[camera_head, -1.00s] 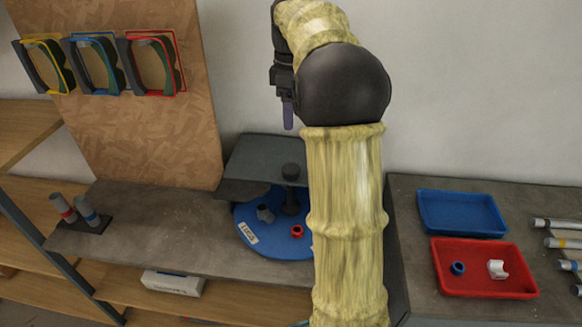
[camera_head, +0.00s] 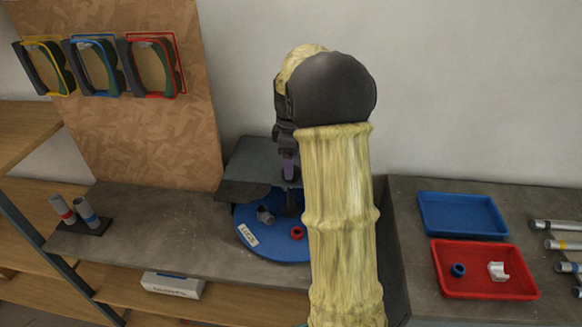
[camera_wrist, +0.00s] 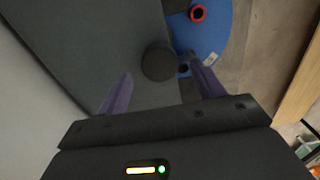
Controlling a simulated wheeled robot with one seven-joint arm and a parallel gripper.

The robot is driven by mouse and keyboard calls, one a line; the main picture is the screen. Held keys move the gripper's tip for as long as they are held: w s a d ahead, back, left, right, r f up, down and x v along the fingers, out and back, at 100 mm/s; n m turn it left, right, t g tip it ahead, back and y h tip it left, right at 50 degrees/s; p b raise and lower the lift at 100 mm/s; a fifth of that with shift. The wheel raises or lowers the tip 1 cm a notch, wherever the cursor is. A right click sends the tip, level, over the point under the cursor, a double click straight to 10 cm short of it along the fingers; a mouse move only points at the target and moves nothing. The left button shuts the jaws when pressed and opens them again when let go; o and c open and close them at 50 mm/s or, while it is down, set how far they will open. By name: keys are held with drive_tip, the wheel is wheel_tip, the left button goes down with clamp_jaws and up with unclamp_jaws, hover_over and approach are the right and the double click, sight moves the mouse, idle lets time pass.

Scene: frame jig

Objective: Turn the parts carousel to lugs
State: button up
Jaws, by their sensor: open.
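The parts carousel is a blue disc (camera_head: 262,246) on the grey bench, with a white label reading "LUGS" (camera_head: 247,235) on its front left rim. In the wrist view the round dark knob (camera_wrist: 158,61) lies just beyond and between the fingertips. My gripper (camera_head: 289,172) is open above the post; both purple fingers (camera_wrist: 162,90) show, apart from the knob.
A dark grey cover plate (camera_head: 243,193) overhangs the back of the disc. A blue tray (camera_head: 461,234) and a red tray (camera_head: 487,293) lie on the right bench. A two-tube stand (camera_head: 85,227) is at the left. My arm hides the disc's right side.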

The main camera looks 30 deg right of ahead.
drive_tip(key=shift+f, duration=1.45)
drive_tip(key=c, duration=1.4)
drive_tip(key=shift+w+a, duration=0.1)
